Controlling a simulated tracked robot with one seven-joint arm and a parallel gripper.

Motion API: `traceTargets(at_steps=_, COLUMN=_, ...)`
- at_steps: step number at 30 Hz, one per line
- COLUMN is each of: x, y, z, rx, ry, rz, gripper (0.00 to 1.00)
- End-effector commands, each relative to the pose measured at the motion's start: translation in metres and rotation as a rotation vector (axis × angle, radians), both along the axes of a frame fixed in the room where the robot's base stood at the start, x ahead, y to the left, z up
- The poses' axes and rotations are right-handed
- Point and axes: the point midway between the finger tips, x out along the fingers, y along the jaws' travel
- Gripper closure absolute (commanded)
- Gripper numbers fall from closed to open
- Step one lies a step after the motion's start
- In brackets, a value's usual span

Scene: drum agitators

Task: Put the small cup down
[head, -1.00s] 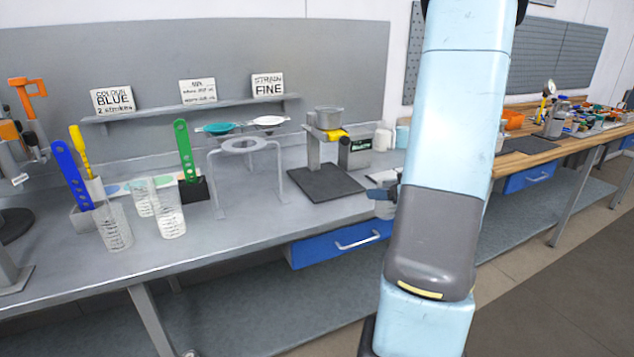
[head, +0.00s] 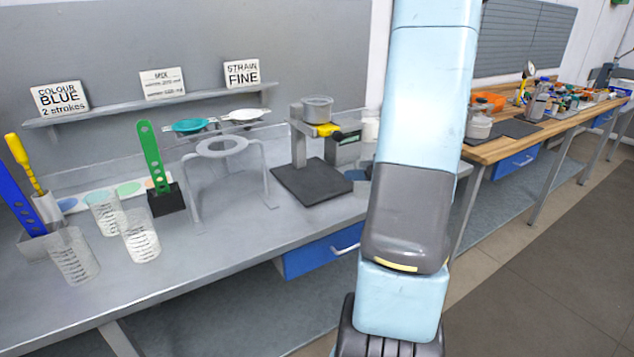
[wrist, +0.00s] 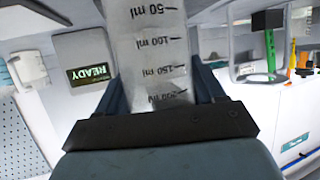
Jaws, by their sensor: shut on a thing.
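The small cup (wrist: 157,40) is clear with black ml marks. In the wrist view it sits between the two fingers of my gripper (wrist: 158,88), which is shut on it. In the head view my arm hides most of the gripper and the cup, so I cannot tell there how far the cup is above the bench. The grey bench (head: 225,240) runs to the left of my arm, with some bare top at its front.
Clear measuring cups (head: 141,236) stand at the bench's left, beside a green strip (head: 151,155) in a black block. A grey ring stand (head: 222,147) and a device with a metal pot (head: 317,108) stand farther right. A wooden bench (head: 520,135) lies beyond my arm.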

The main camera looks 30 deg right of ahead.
Motion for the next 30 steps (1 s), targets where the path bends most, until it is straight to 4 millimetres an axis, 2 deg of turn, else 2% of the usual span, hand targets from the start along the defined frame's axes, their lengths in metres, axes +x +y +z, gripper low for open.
traceTargets(at_steps=7, x=-0.004, y=-0.001, z=-0.013, rx=0.001, ry=0.001, rz=0.008, gripper=0.6)
traceTargets(at_steps=10, x=0.004, y=0.003, z=-0.014, rx=-0.001, ry=0.001, rz=0.011, gripper=0.6)
traceTargets(at_steps=24, x=0.097, y=0.037, z=-0.014, rx=0.0, ry=0.0, rz=0.011, gripper=0.6)
traceTargets(at_steps=30, x=0.122, y=0.046, z=-0.013, rx=-0.001, ry=0.0, rz=0.01, gripper=0.6)
